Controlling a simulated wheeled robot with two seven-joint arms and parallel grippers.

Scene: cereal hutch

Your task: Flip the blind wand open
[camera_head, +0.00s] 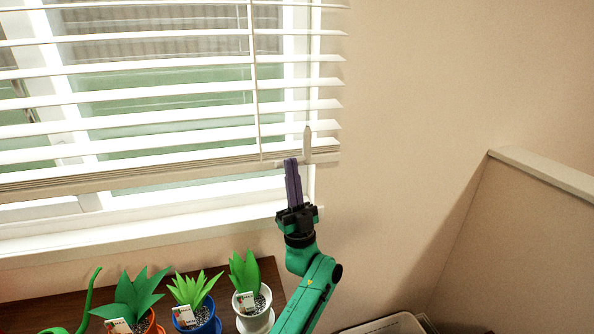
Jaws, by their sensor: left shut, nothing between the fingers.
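The white window blind (160,95) covers the upper left of the head view. Its slats have gaps through which the window shows. My right gripper is not in view.
Below the sill (140,234), a dark wooden surface (60,310) holds several potted plants, including a white pot (254,315) left of my arm. Bare wall (430,90) lies right of the blind. A low partition (540,175) stands at the far right.

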